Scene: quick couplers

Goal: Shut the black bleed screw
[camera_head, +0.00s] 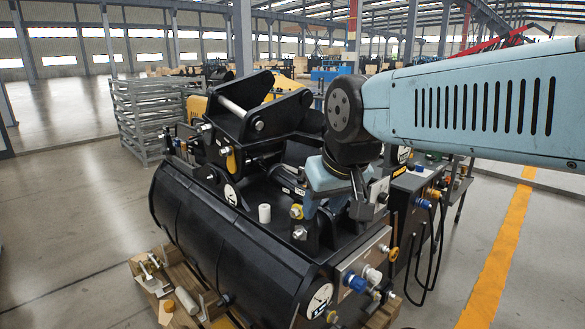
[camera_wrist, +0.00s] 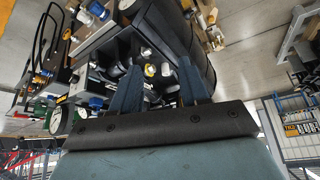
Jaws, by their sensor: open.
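My gripper (camera_head: 327,207) is over the right part of the black machine (camera_head: 235,262). In the wrist view my gripper (camera_wrist: 158,92) shows two blue fingers spread apart with nothing held between them. Beyond them, between the fingertips, are a white-capped fitting (camera_wrist: 150,70) and a yellow-collared fitting (camera_wrist: 166,69). In the head view a yellow-collared fitting (camera_head: 297,211) and a silver fitting (camera_head: 299,233) stand just left of my gripper. I cannot make out the black bleed screw with certainty; dark parts blend together and my gripper hides some of the machine.
A white cylinder (camera_head: 264,213) stands on the machine's top. A panel at its right end carries a blue knob (camera_head: 355,282). A black bracket (camera_head: 250,112) rises at the back left. A bench with hanging hoses (camera_head: 436,245) stands close on the right. Open floor lies left.

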